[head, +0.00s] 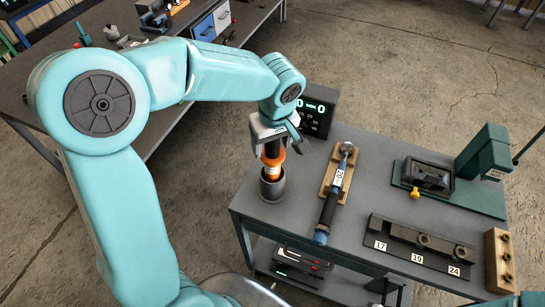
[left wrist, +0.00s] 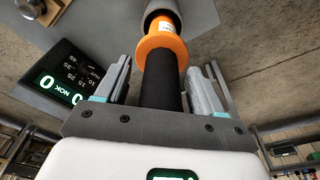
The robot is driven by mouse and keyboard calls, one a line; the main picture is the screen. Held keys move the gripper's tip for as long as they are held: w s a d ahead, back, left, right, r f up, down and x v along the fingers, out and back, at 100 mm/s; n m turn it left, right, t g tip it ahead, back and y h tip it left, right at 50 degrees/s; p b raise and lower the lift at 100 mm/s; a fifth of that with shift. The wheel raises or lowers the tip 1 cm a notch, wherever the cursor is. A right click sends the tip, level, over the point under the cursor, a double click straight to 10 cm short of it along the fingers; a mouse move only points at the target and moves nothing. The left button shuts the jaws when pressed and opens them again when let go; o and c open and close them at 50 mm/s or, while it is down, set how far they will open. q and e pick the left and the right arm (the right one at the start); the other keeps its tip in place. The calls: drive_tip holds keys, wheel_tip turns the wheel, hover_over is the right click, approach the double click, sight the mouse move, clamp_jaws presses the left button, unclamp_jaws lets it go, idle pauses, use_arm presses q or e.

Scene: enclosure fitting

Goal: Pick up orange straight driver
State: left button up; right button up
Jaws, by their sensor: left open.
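The orange straight driver (head: 271,172) stands upright in a dark grey round holder (head: 272,189) at the left corner of the table. It has an orange collar and a black grip. In the left wrist view the driver (left wrist: 160,45) runs between the jaws, its black grip nearest me. My left gripper (head: 271,137) is above the holder, around the upper part of the driver. In the left wrist view the left gripper (left wrist: 163,85) is open, with a gap on each side of the black grip. My right gripper is not seen.
A blue-and-black wrench (head: 328,205) lies on a wooden rest (head: 337,172) just right of the driver. A display box (head: 317,113) stands behind. A socket rack (head: 420,248), a green press (head: 485,165) and a wooden block (head: 499,262) are further right. Another bench (head: 255,18) is at the back left.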

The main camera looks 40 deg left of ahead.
use_arm(q)
drive_tip(key=shift+s+d+r, duration=0.1)
drive_tip(key=shift+s+r, duration=0.05)
drive_tip(key=shift+s, duration=0.05)
drive_tip(key=shift+c, duration=1.2)
drive_tip(key=shift+w, duration=0.15)
clamp_jaws()
